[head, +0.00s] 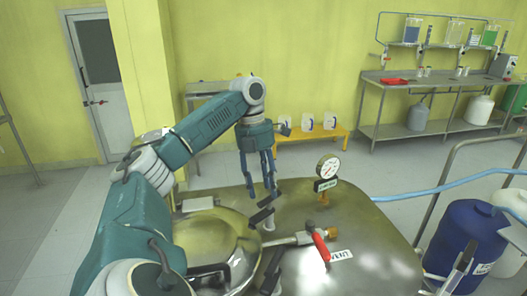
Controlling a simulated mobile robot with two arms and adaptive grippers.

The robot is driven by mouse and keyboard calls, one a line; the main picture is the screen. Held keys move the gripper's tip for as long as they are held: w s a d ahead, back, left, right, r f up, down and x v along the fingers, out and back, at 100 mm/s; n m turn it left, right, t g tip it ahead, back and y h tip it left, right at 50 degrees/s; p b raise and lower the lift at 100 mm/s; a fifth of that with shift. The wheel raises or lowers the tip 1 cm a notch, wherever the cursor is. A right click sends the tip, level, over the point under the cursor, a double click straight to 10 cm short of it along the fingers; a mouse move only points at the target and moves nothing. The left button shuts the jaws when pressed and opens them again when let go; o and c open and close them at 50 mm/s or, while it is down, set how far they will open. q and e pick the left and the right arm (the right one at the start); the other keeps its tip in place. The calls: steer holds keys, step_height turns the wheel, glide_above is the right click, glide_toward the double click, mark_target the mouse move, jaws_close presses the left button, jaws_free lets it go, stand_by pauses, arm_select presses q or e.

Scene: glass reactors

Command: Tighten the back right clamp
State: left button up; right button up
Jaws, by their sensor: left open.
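The round metal reactor lid (205,238) is at the bottom centre, partly behind my left arm. A black clamp (262,213) with a pale post under it is at its back right edge. Another dark clamp (271,268) is lower down on the right side of the lid. My left gripper (262,193) points down with its fingers spread. Its fingertips are just above the back right clamp in the picture. I cannot tell whether they touch it. My right gripper does not show.
On the steel reactor top (375,250), a pressure gauge (328,166) stands behind a red-handled valve (320,247). A blue hose (425,191) runs right. Blue drum (465,235) and metal rail are at right. A yellow bench (312,134) is behind.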

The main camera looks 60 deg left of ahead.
arm_select(q)
steer(key=shift+r, duration=1.85)
